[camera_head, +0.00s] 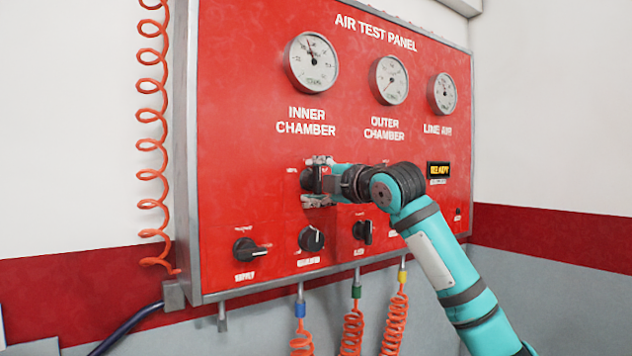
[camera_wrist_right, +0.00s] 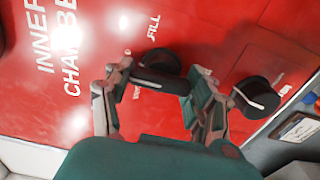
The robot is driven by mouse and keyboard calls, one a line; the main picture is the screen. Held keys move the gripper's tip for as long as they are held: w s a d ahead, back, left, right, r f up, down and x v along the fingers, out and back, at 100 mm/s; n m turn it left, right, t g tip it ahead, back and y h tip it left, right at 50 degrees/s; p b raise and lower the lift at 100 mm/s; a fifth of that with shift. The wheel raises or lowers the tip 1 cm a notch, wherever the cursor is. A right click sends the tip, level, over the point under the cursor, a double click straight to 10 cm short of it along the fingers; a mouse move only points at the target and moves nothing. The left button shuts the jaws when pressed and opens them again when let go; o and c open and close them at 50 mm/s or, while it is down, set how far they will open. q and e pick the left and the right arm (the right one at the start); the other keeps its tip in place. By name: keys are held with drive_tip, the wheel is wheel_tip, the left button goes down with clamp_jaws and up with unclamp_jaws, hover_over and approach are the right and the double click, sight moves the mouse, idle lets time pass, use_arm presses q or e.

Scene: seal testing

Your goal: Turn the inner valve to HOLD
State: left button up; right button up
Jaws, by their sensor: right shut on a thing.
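The inner valve is a black knob (camera_head: 307,179) under the INNER CHAMBER label on the red air test panel (camera_head: 230,130). My right gripper (camera_head: 318,183) reaches it from the right and is shut on it, hiding much of it. In the right wrist view the round knob (camera_wrist_right: 158,63) has a dark bar handle (camera_wrist_right: 160,82) lying between the fingertips of my right gripper (camera_wrist_right: 160,90). A FILL label shows beside the knob; another small label is partly covered. I cannot read a HOLD mark. My left gripper is not in view.
Below are the supply knob (camera_head: 245,250), the regulator knob (camera_head: 311,239) and another black knob (camera_head: 362,231). Three gauges sit along the top, including the inner chamber gauge (camera_head: 313,62). Orange coiled hoses (camera_head: 152,130) hang at the left and below the panel.

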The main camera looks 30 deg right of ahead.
drive_tip(key=o, duration=1.2)
drive_tip(key=s, duration=0.4)
drive_tip(key=s+d, duration=0.1)
drive_tip(key=s, duration=0.7)
drive_tip(key=shift+d, duration=0.25)
drive_tip(key=shift+w, duration=0.1)
